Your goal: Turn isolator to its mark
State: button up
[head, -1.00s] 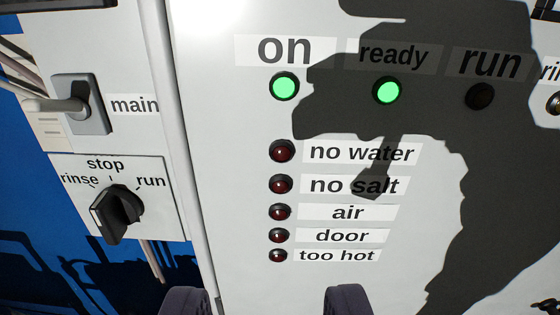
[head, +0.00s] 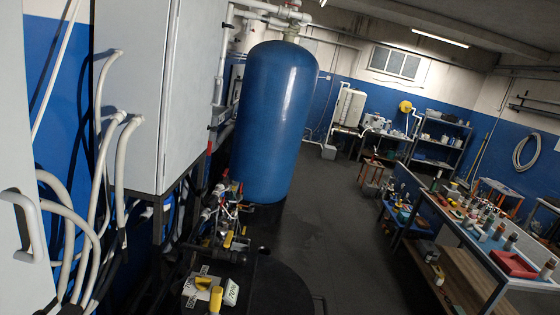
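I cannot make out any part named isolator in the current head view. At the bottom, a yellow-handled valve (head: 215,299) stands among white tags (head: 231,291) whose lettering is too small to read surely. I cannot tell whether this is the isolator or where its mark lies. Another yellow handle (head: 228,239) sits on the pipework a little behind it. My gripper is not in view. The panel with the main switch and the rinse-stop-run knob is not in view now.
A tall blue tank (head: 273,120) stands behind the pipework. A grey cabinet (head: 172,100) and white hoses (head: 97,190) fill the left. A cluttered workbench (head: 480,235) stands at the right. The dark floor (head: 335,220) between tank and bench is clear.

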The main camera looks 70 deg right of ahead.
aim_at(210, 144)
jog(key=z, duration=1.65)
jog(key=i+l, duration=0.15)
jog(key=l, duration=0.25)
jog(key=i+l, duration=0.15)
jog(key=l, duration=0.2)
jog(key=i+l, duration=0.15)
jog(key=l, duration=0.25)
jog(key=i+l, duration=0.15)
jog(key=l, duration=0.2)
jog(key=i+l+u, duration=0.1)
jog(key=l, duration=0.3)
jog(key=i+l, duration=0.15)
jog(key=l, duration=0.2)
jog(key=i+l, duration=0.5)
jog(key=i+l+u, duration=0.1)
jog(key=i+l, duration=0.9)
jog(key=l, duration=0.2)
jog(key=i+l+u, duration=0.1)
jog(key=i+l, duration=0.6)
jog(key=i, duration=0.35)
jog(key=i+l+u, duration=0.15)
jog(key=i, duration=0.4)
jog(key=i+j+u, duration=0.1)
jog(key=i+j, duration=0.65)
jog(key=j, duration=0.75)
jog(key=i+j, duration=0.1)
jog(key=j, duration=0.65)
